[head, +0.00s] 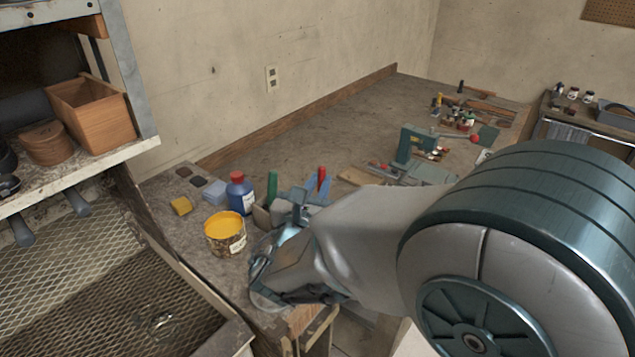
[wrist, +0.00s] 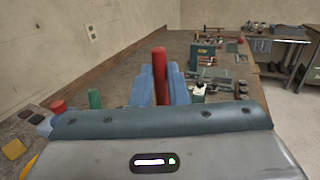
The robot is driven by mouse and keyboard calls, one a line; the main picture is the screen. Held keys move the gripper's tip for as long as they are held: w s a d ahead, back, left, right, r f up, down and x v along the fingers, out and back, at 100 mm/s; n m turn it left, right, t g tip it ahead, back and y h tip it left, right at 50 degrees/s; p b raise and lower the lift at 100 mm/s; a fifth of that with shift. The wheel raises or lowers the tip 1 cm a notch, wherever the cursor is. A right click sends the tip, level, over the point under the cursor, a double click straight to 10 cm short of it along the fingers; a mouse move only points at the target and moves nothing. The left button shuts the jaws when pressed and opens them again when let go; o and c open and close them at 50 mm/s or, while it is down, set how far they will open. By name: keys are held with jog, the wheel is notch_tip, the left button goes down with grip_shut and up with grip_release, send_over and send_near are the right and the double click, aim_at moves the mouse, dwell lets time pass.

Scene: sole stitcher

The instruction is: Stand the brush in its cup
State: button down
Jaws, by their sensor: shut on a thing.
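My gripper (head: 305,193) is shut on an upright red-handled thing, apparently the brush (head: 322,178), above the left end of the workbench. In the wrist view the red handle (wrist: 159,72) stands up between the two blue fingers (wrist: 160,88); its lower end is hidden behind my gripper body. A tin with a yellow top and a worn label (head: 238,245) stands left of my gripper. A small grey-brown holder (head: 261,216) with a green handle (head: 272,186) in it is close behind my gripper, partly hidden. I cannot tell which container is the brush's cup.
A blue bottle with a red cap (head: 240,193) stands behind the tin. A yellow block (head: 181,205) and a pale blue block (head: 215,191) lie to its left. A green machine (head: 415,145) and tools occupy the bench's right side. The bench middle (head: 330,125) is clear.

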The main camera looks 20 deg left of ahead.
notch_tip(320, 180, down, 8)
jog(key=b, duration=0.5)
dwell(0.4)
jog(key=c, duration=1.3)
grip_release()
jog(key=shift+c, duration=0.2)
jog(key=s+b, duration=0.2)
jog(key=s, duration=1.1)
jog(key=shift+s+f+b, duration=0.2)
jog(key=shift+s+b, duration=0.15)
jog(key=shift+s, duration=0.05)
